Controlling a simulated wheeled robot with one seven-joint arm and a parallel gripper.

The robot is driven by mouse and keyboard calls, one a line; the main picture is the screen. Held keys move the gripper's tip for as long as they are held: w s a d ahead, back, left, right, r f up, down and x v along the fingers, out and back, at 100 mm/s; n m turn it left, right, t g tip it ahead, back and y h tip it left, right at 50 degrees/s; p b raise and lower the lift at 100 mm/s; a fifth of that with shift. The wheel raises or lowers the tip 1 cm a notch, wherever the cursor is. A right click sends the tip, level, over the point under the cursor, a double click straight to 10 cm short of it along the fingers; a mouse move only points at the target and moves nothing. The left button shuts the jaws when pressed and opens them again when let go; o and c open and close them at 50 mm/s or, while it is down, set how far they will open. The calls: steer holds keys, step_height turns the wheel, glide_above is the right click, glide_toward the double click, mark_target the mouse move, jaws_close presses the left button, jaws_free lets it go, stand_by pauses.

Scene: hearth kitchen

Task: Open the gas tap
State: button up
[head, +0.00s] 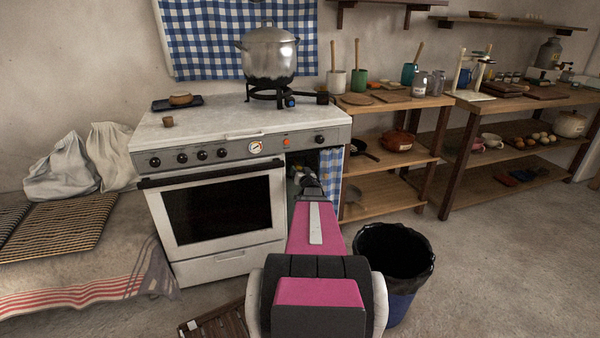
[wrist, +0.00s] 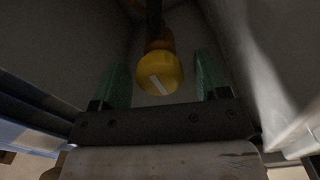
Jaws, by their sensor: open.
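The gas tap, a round yellow knob (wrist: 160,72) with a pale bar across its face, shows in the wrist view inside a dim recess. The pale bar runs slantwise. My gripper (wrist: 160,88) is open, with a green finger on each side of the knob and a gap on both sides. I cannot tell how deep the knob sits between the fingers. In the head view my gripper (head: 306,174) reaches into the opening right of the oven, beside the blue checked curtain (head: 330,172). The knob cannot be made out there.
The white stove (head: 218,220) stands just left of my arm, with a large pot (head: 269,55) on a burner above. A black-lined bin (head: 394,250) stands close right of my arm. Wooden shelves (head: 385,188) flank the opening on the right. Recess walls are close around the gripper.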

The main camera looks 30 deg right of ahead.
steer(key=shift+w, duration=0.2)
steer(key=c, duration=0.9)
steer(key=shift+c, duration=0.2)
